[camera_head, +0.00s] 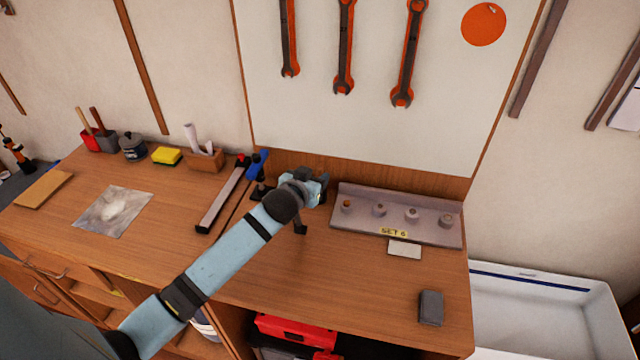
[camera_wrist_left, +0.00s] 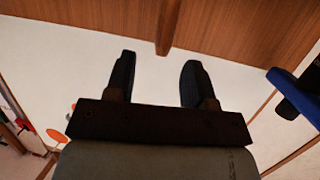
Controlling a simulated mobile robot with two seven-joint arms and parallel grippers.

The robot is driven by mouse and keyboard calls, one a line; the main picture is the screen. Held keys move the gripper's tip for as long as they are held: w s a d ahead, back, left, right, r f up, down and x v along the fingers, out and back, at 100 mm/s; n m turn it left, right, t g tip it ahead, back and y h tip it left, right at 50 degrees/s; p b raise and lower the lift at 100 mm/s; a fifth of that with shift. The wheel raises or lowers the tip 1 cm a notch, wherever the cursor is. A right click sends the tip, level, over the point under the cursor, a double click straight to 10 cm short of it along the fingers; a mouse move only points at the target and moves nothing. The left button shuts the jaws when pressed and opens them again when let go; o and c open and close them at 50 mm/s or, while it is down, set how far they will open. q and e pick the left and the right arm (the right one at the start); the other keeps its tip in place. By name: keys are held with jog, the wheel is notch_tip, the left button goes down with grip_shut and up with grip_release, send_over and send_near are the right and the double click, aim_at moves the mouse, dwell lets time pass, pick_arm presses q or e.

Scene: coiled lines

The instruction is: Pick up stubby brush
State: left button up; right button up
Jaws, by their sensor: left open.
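I cannot single out a stubby brush for certain. Two wooden handles (camera_head: 92,120), perhaps brushes, stand upright in a red and grey holder (camera_head: 107,142) at the far left of the bench; their lower ends are hidden. My left gripper (camera_head: 322,180) is above the back of the bench, left of the grey rack, well to the right of that holder. In the left wrist view its two dark fingers (camera_wrist_left: 158,80) are spread apart with nothing between them. My right gripper is not in view.
On the wooden bench (camera_head: 350,290) are a dark jar (camera_head: 132,147), a yellow sponge (camera_head: 166,156), a wooden box (camera_head: 207,160), a blue-topped tool (camera_head: 258,160), a grey rack (camera_head: 395,215) and a dark block (camera_head: 431,307). The front middle is clear. A white basin (camera_head: 545,310) lies right.

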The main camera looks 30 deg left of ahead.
aim_at(318, 174)
pick_arm(q)
jog(key=x, duration=0.5)
jog(key=shift+s+a+f+p, duration=0.1)
jog(key=shift+f+p, duration=0.2)
jog(key=shift+p, duration=0.1)
grip_shut()
